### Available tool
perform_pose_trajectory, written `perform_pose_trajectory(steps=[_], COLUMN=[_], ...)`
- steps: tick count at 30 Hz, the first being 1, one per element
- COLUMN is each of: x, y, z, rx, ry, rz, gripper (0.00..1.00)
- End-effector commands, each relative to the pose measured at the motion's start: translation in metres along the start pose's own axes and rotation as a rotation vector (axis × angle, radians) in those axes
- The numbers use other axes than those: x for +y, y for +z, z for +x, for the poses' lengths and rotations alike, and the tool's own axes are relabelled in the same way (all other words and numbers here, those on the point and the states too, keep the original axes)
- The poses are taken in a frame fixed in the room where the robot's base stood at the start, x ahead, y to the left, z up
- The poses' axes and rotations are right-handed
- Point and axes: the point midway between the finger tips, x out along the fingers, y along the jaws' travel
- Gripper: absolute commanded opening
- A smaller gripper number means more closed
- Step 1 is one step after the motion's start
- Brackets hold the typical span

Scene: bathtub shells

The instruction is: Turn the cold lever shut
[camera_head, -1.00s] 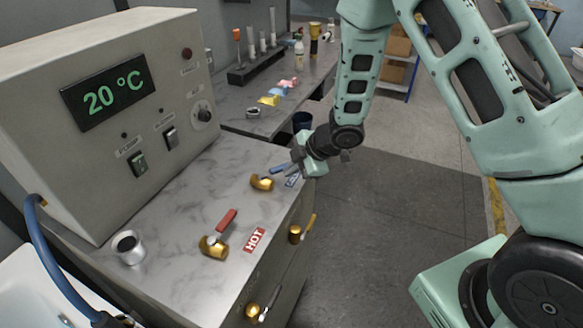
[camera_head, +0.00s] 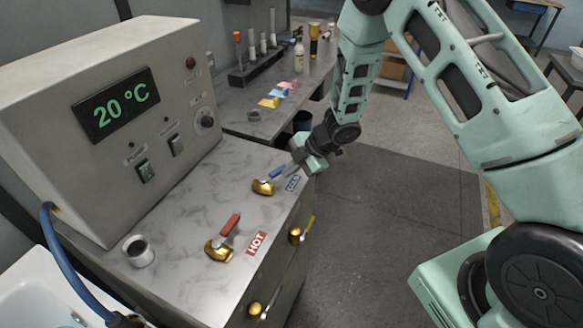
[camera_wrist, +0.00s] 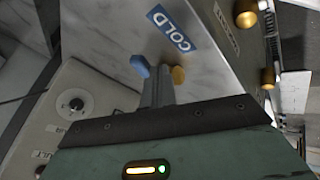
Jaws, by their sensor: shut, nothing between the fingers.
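The cold lever (camera_head: 278,172) has a blue handle on a brass valve body (camera_head: 262,187), beside the blue COLD label (camera_head: 293,183) on the marble-patterned counter. In the wrist view the blue handle end (camera_wrist: 140,66) and some brass (camera_wrist: 178,75) show just beyond the fingertips. My gripper (camera_head: 289,170) is shut and empty, at the right side of the blue handle. In the wrist view the fingers (camera_wrist: 157,82) lie together between the blue end and the brass; I cannot tell whether they touch the lever.
The hot lever (camera_head: 230,225) with a red handle stands nearer, beside the HOT label (camera_head: 256,243). A control box (camera_head: 110,130) reading 20 °C stands on the left. A metal cup (camera_head: 138,252) is on the counter. Brass knobs (camera_head: 295,236) stick out from the front.

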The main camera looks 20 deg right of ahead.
Motion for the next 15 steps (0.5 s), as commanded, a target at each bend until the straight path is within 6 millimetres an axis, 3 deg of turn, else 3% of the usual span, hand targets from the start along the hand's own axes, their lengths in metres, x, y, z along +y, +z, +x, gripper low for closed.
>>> perform_pose_trajectory(steps=[9, 15], x=[0.019, 0.025], y=[0.005, 0.007], z=[0.004, 0.009], rx=[0.101, 0.122], ry=[-0.101, -0.122], rz=[-0.192, -0.23], gripper=[0.0, 0.0])
